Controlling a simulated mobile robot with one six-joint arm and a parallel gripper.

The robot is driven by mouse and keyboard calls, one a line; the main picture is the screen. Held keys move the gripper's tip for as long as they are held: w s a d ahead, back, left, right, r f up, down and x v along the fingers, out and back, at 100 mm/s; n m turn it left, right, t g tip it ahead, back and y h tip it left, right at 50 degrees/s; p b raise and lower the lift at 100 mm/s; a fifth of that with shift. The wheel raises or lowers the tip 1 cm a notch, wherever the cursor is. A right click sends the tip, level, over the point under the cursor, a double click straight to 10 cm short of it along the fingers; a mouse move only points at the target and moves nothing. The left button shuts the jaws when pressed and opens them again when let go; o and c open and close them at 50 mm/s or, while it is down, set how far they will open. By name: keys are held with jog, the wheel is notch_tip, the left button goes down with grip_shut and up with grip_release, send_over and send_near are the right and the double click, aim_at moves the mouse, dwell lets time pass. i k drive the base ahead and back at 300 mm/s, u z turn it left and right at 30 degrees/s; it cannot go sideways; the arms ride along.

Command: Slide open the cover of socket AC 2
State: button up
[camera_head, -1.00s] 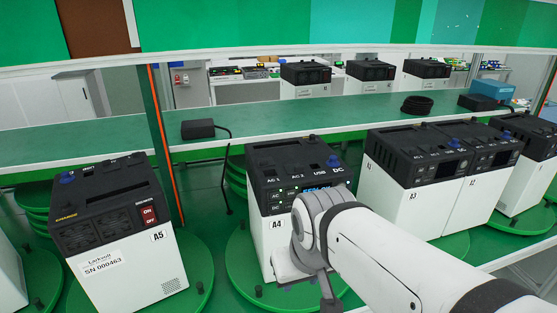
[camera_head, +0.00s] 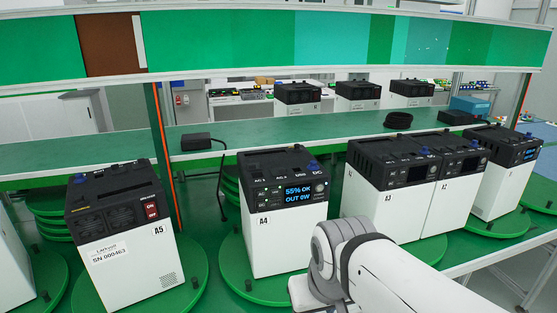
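The power station marked A4 (camera_head: 287,240) stands upright on a green round turntable (camera_head: 232,272) in the middle of the view. It has a white body and a black top. Small labels on the black part include AC 1, AC 2, USB and DC; the AC 2 label (camera_head: 279,178) is just above the lit screen (camera_head: 298,194), which reads 55% OK, OUT 0W. The AC 2 socket and its cover are too small to make out. My white arm comes in from the lower right, its bent part right of A4's lower front. My gripper is not visible.
Stations A3 (camera_head: 388,210) and A2 (camera_head: 450,205) stand to the right. A black adapter (camera_head: 197,142) with a cable lies on the green shelf (camera_head: 270,135) behind. An orange-edged post rises between A5 and A4.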

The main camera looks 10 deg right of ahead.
aim_at(277, 172)
jog(key=z, duration=0.4)
jog(key=i, duration=0.95)
jog(key=z, duration=0.05)
